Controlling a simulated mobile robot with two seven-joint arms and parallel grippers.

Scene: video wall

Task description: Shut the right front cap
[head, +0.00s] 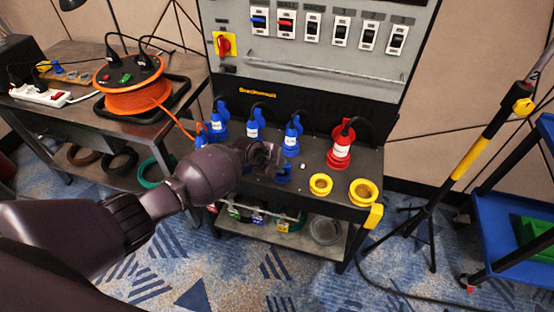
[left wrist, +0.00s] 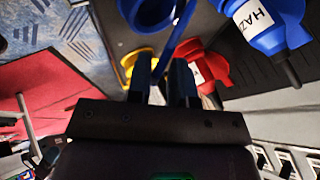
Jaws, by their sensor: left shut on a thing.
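My left gripper (head: 270,160) reaches over the bench top from the left. In the left wrist view the fingers (left wrist: 165,70) are shut on a thin blue cap (left wrist: 178,35), seen nearly edge-on. The blue ring of a front socket (left wrist: 150,14) shows beside this cap, and the cap stands up away from the ring. In the head view the blue socket (head: 283,174) is partly hidden by my gripper. My right gripper is in neither view.
Blue plugs (head: 291,138) stand behind my gripper, with a red plug (head: 341,152) to the right. It also shows in the left wrist view (left wrist: 204,66). Two yellow sockets (head: 321,185) (head: 363,192) sit at the front right. An orange cable reel (head: 133,87) stands on the left table.

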